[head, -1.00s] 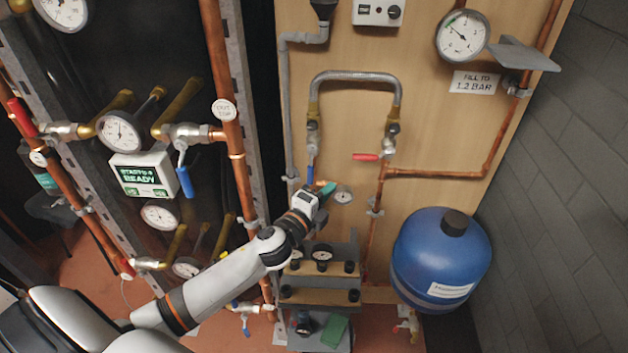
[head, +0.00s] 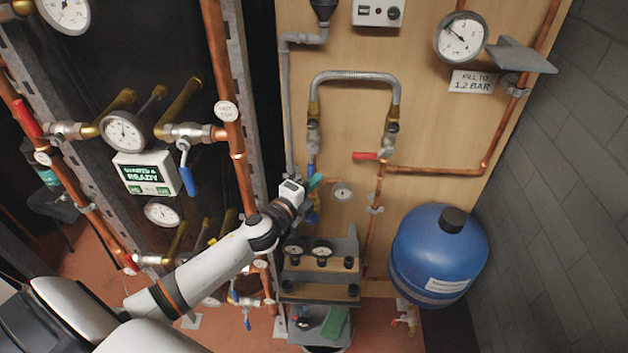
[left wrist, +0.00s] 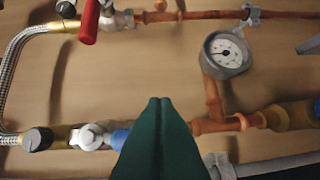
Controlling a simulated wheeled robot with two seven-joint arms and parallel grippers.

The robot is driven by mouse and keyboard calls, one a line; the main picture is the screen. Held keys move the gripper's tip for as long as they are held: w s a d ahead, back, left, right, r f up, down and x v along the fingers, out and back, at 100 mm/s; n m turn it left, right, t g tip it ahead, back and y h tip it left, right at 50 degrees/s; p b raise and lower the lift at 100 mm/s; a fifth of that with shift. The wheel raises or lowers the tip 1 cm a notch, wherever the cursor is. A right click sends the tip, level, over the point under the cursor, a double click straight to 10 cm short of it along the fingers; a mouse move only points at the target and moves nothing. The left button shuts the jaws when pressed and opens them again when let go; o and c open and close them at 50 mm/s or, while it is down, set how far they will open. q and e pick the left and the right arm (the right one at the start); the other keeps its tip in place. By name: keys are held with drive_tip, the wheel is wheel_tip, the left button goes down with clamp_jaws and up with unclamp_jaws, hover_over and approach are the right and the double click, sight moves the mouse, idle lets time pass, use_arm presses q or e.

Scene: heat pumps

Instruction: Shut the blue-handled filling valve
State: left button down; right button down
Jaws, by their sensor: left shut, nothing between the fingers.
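The filling valve (head: 313,136) is at the left end of the braided hose on the wooden board. Its blue handle (head: 311,168) points down, in line with the pipe below. In the left wrist view the blue handle (left wrist: 121,138) shows beside the valve body (left wrist: 90,137), partly hidden by my fingers. My left gripper (head: 317,180), with dark green fingers, is shut and empty, just beside the handle's lower end. The closed fingers also show in the left wrist view (left wrist: 158,102); I cannot tell whether they touch the handle. My right gripper is not in view.
A red-handled valve (head: 365,156) is at the hose's right end. A small gauge (head: 342,191) sits right of my gripper. A large gauge (head: 460,37) hangs above a "fill to 1.2 bar" label (head: 474,82). A blue tank (head: 438,255) stands lower right. Another blue handle (head: 188,181) hangs left.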

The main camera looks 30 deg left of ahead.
use_arm(q)
drive_tip(key=shift+s+a+r+m+g+p, duration=0.1)
drive_tip(key=shift+a+m+g+p, duration=0.2)
drive_tip(key=shift+m+p, duration=0.25)
drive_tip(key=shift+a, duration=0.1)
drive_tip(key=shift+s+a+r+p, duration=0.15)
drive_tip(key=shift+s+a+p, duration=0.25)
drive_tip(key=shift+a+p, duration=0.25)
drive_tip(key=shift+s+a+r, duration=0.15)
drive_tip(key=shift+a, duration=0.25)
drive_tip(key=shift+s+a+r, duration=0.15)
drive_tip(key=shift+a, duration=0.2)
drive_tip(key=shift+r, duration=0.1)
